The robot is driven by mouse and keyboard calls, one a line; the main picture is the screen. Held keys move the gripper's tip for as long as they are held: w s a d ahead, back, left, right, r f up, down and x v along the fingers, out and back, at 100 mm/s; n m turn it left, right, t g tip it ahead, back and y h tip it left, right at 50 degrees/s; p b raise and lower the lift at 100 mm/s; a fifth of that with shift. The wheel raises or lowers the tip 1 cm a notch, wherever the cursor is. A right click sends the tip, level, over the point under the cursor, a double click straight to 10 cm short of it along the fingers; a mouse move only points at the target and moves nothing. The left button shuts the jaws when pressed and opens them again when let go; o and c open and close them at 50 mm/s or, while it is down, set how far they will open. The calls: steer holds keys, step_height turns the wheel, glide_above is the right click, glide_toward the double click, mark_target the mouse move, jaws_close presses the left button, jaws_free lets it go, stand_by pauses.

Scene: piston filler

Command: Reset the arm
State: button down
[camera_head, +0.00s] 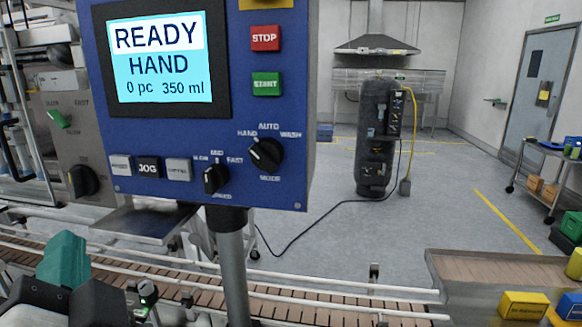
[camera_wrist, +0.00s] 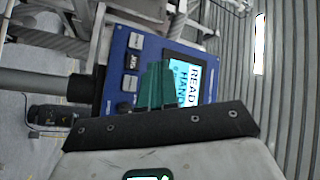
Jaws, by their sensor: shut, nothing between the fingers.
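My gripper (camera_head: 62,260) is at the lower left of the head view, its teal fingers pointing up. It also shows in the wrist view (camera_wrist: 155,85), shut and empty, with its fingers in front of the panel. The blue control panel (camera_head: 205,110) stands on a grey post (camera_head: 233,265). Its screen (camera_head: 158,60) reads READY, HAND, 0 pc, 350 ml. The mode knob (camera_head: 265,154) and the speed knob (camera_head: 215,179) are below right. In the wrist view the panel (camera_wrist: 122,68) appears turned sideways and is partly hidden by the fingers.
A slatted conveyor (camera_head: 180,290) with rails runs across the front. A grey machine housing (camera_head: 65,150) is at the left. A dark column (camera_head: 375,140) with a cable stands on the floor behind. A cart (camera_head: 545,175) and yellow boxes (camera_head: 523,306) are at the right.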

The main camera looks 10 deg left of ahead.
steer(key=w+d+f+g+h, duration=0.1)
steer(key=w+d+f+h, duration=0.3)
steer(key=f, duration=0.3)
steer(key=w+d+f+h, duration=0.1)
steer(key=w+d+f, duration=0.4)
steer(key=d+f, duration=0.15)
steer(key=w+d+f+n+g+h, duration=0.1)
steer(key=d+f+g+h, duration=0.35)
steer(key=d+f, duration=1.15)
steer(key=s+d+f+n+g+h, duration=0.1)
steer(key=s+d+f+g+h, duration=0.1)
steer(key=s+d+f, duration=0.45)
steer(key=s+d+f+g+h, duration=0.2)
steer(key=s+d+f, duration=0.1)
steer(key=d+f, duration=0.5)
steer(key=s+d+f+g, duration=0.2)
steer(key=s+d+f, duration=0.1)
steer(key=s, duration=0.5)
steer(key=s+d+f+n+g, duration=0.1)
steer(key=s+d+f+g, duration=0.1)
steer(key=s+d, duration=0.3)
steer(key=s+g, duration=0.1)
steer(key=s, duration=0.1)
steer(key=shift+s+d+f, duration=0.3)
steer(key=shift+s+f, duration=0.05)
steer(key=shift+f, duration=0.05)
